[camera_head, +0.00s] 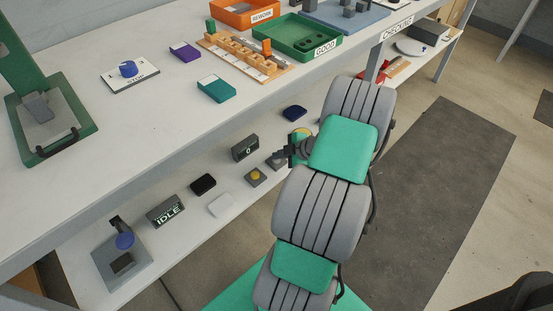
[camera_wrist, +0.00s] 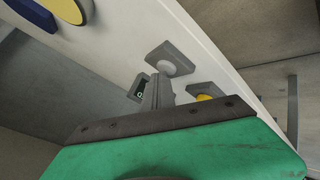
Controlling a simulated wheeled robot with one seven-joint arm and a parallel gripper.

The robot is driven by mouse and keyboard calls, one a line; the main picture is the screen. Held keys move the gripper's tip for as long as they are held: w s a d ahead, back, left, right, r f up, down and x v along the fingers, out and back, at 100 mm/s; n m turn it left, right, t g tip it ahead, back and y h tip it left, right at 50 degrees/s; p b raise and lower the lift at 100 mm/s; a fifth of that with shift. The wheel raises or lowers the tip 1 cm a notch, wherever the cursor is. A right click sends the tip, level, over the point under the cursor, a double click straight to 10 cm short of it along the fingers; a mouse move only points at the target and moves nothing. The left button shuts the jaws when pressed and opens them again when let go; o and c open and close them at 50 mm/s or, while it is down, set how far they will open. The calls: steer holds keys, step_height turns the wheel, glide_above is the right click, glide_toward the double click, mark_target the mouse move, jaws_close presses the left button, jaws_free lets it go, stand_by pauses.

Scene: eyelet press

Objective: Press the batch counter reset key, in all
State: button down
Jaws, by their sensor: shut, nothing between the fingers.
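A small dark counter display reading 0 (camera_head: 245,147) stands on the lower shelf; it also shows in the wrist view (camera_wrist: 139,92), partly behind my fingers. A grey block with a pale round button (camera_wrist: 169,60) sits beside the counter, just beyond my fingertips in the wrist view. In the head view this block (camera_head: 274,162) is partly hidden by my gripper. Neither view labels it as the reset key. My gripper (camera_head: 285,154) is shut and empty, close to the block; its fingers also show in the wrist view (camera_wrist: 158,88). I cannot tell whether they touch it.
A yellow-button block (camera_head: 255,177) is close by; the wrist view shows it too (camera_wrist: 205,95), partly hidden. An IDLE display (camera_head: 166,211), a black pad (camera_head: 203,184) and a white pad (camera_head: 221,205) lie left along the shelf.

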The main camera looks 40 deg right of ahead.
mark_target(279, 161)
steer(key=shift+r+p, duration=0.45)
steer(key=shift+r, duration=0.45)
step_height(279, 161, up, 5)
steer(key=p, duration=0.2)
steer(key=shift+p, duration=0.3)
stand_by(0.5)
